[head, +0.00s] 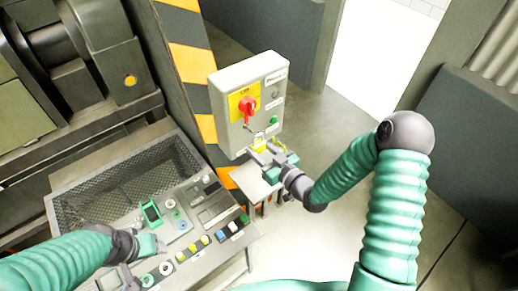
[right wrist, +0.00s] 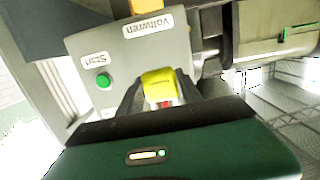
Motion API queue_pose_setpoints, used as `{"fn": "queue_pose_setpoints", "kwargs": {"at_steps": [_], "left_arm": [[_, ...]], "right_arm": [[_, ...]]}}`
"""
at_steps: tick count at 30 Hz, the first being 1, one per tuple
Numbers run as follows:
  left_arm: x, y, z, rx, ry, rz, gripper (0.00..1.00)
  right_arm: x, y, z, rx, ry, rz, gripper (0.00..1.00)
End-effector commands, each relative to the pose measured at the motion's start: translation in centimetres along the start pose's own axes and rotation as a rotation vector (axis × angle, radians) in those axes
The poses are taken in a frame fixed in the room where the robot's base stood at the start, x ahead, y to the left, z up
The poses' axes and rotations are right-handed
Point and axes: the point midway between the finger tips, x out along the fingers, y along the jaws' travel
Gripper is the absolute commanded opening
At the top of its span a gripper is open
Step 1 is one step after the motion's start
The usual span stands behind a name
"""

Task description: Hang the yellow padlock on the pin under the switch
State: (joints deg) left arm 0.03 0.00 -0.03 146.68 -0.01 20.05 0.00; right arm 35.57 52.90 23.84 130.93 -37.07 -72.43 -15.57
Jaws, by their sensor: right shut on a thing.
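The grey switch box (head: 228,84) carries a red rotary switch (head: 249,106) on a yellow plate. A small pin seems to stick out below the switch, but it is too small to make out clearly. My right gripper (head: 264,154) is shut on the yellow padlock (head: 258,142), in front of the lower part of the box. The padlock's yellow body (right wrist: 157,80) shows between the dark fingers in the right wrist view; its shackle is not clear there. I cannot tell whether it touches the pin. My left gripper (head: 142,262) is low at the left; its fingers are unclear.
A green button (right wrist: 103,81) is on the box face. A grey bench (head: 225,247) with a mesh basket (head: 95,190) and several small parts stands below left. A black and orange striped post (head: 190,60) is behind the box. Open floor lies to the right.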

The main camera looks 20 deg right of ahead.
Motion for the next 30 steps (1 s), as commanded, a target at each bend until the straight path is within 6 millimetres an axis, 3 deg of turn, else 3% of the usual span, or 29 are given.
{"fn": "queue_pose_setpoints", "kwargs": {"at_steps": [30], "left_arm": [[0.6, 0.0, 0.1, 0.001, 0.000, 0.000, 0.65]], "right_arm": [[2.2, 0.8, -0.1, 0.000, 0.001, 0.001, 0.06]]}}
